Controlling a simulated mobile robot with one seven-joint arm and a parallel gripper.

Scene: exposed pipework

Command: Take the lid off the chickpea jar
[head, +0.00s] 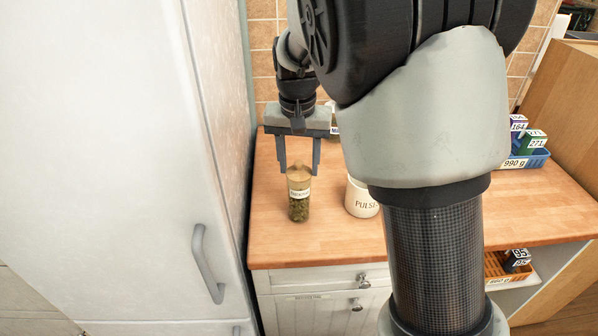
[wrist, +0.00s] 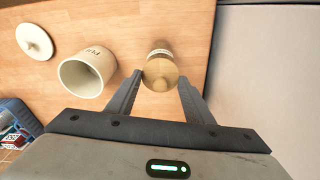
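A glass jar (head: 299,208) with dark greenish contents, a pale label and a tan lid (head: 299,174) stands upright on the wooden counter. The label is too small to read for certain, so I cannot confirm it is the chickpea jar. The lid is on the jar. My gripper (head: 299,171) is open above the jar, with one finger on each side of the lid. In the wrist view, gaps show between the lid and both fingers of my gripper (wrist: 160,80).
An open cream canister (head: 361,201) marked "PULSE…" stands right of the jar; its loose lid (wrist: 34,41) lies beyond it. A tall white cabinet (head: 150,160) rises close on the left. A blue basket (head: 525,160) with small boxes sits at the counter's right. The counter front is clear.

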